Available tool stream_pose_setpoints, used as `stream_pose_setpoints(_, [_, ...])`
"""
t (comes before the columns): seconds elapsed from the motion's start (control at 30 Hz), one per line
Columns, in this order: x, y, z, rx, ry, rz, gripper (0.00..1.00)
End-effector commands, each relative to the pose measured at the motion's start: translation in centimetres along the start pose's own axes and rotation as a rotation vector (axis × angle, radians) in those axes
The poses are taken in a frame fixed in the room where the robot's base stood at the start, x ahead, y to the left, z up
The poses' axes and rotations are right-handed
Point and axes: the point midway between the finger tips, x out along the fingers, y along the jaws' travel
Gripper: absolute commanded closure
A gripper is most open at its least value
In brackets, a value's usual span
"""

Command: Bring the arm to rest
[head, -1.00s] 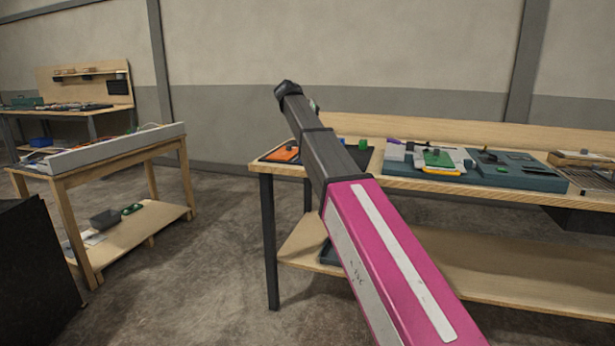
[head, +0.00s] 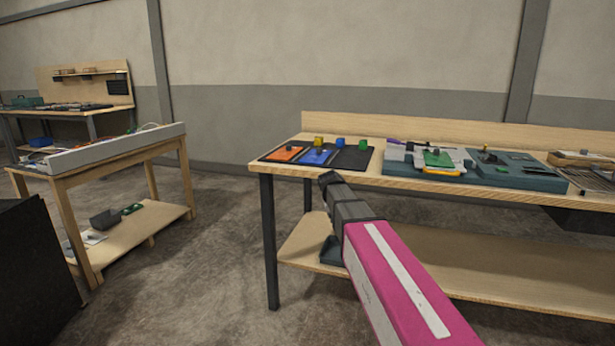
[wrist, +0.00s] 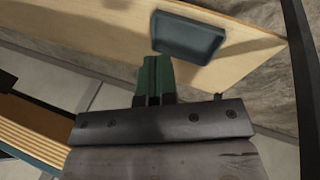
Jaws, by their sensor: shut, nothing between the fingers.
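My gripper (wrist: 157,68) shows in the wrist view, with its two dark green fingers together and nothing between them. Beyond the fingertips, apart from them, lies a dark blue-grey tray (wrist: 187,38) on a pale wooden surface. In the head view my pink and grey arm reaches up from the lower right. Its bent dark joint is in front of the workbench's (head: 285,170) front edge, near its left end. I cannot make out the gripper's fingers in the head view.
On the bench are a black mat (head: 352,160) with orange and blue plates, small coloured blocks, and a teal console (head: 515,176). A tray (head: 331,252) sits on the lower shelf. A second table (head: 110,160) stands left. The floor between is clear.

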Motion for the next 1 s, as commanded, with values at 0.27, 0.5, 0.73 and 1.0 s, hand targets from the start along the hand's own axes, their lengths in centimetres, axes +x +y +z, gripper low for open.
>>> stream_pose_setpoints(0.27, [9.2,0.1,11.7,-0.034,-0.08,-0.15,1.0])
stream_pose_setpoints(0.5, [14.1,-0.2,20.8,-0.032,-0.129,-0.276,1.0])
stream_pose_setpoints(0.73, [15.9,-0.5,25.4,-0.019,-0.15,-0.346,1.0])
stream_pose_setpoints(1.0, [16.2,-0.6,25.8,-0.017,-0.151,-0.356,1.0])
